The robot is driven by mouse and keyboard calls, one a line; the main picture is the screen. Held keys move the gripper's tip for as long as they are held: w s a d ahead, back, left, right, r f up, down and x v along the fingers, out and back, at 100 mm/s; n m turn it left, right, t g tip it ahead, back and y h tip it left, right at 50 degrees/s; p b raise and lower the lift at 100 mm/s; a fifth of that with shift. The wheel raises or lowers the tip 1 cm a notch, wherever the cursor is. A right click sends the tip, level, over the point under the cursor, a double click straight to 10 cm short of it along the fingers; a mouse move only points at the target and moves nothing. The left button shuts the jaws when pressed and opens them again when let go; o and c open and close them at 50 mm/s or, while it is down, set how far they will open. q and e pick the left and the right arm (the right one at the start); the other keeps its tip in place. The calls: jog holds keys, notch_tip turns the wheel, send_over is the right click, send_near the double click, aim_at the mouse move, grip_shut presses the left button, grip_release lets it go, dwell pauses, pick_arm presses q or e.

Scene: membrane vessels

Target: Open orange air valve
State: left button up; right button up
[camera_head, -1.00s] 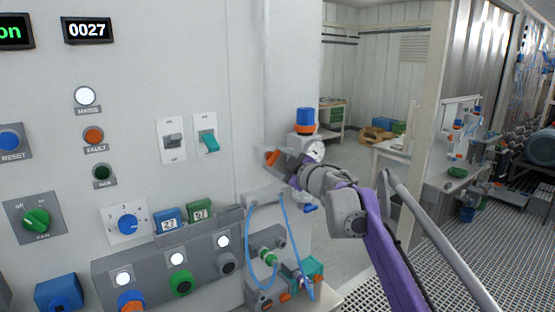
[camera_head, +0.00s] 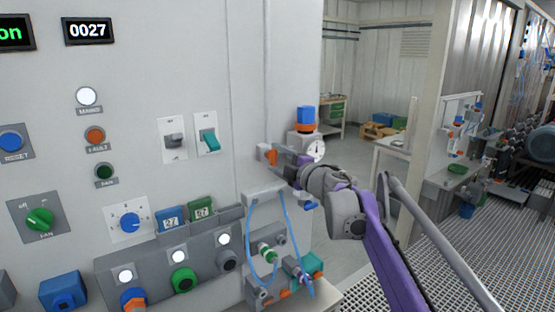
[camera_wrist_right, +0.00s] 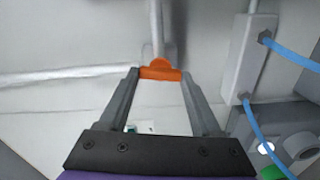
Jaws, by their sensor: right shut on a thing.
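The orange air valve handle (camera_head: 271,156) is on a pipe at the right part of the wall panel. In the right wrist view the orange handle (camera_wrist_right: 160,73) sits between the tips of my right gripper (camera_wrist_right: 159,76), in front of a pale vertical pipe (camera_wrist_right: 156,30). My right gripper (camera_head: 279,158) is shut on the handle in the head view, its arm coming in from the right. In the head view the handle now looks upright. My left gripper is not in view.
A grey manifold (camera_head: 264,195) with blue hoses (camera_head: 248,240) hangs just below the gripper. A pressure gauge (camera_head: 316,150) and a blue-and-orange fitting (camera_head: 305,118) stand close to its right. Switches (camera_head: 208,138) are on the panel to the left.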

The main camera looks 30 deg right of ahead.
dwell(0.4)
jog(key=o, duration=1.4)
jog(key=shift+s, duration=0.1)
pick_arm(q)
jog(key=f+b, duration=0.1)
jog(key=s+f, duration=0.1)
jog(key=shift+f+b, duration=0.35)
jog(key=shift+b, duration=0.05)
pick_arm(e)
jog(key=s, duration=0.7)
jog(key=s+d, duration=0.1)
jog(key=s, duration=0.2)
jog(key=shift+s, duration=0.3)
jog(key=shift+a, duration=0.15)
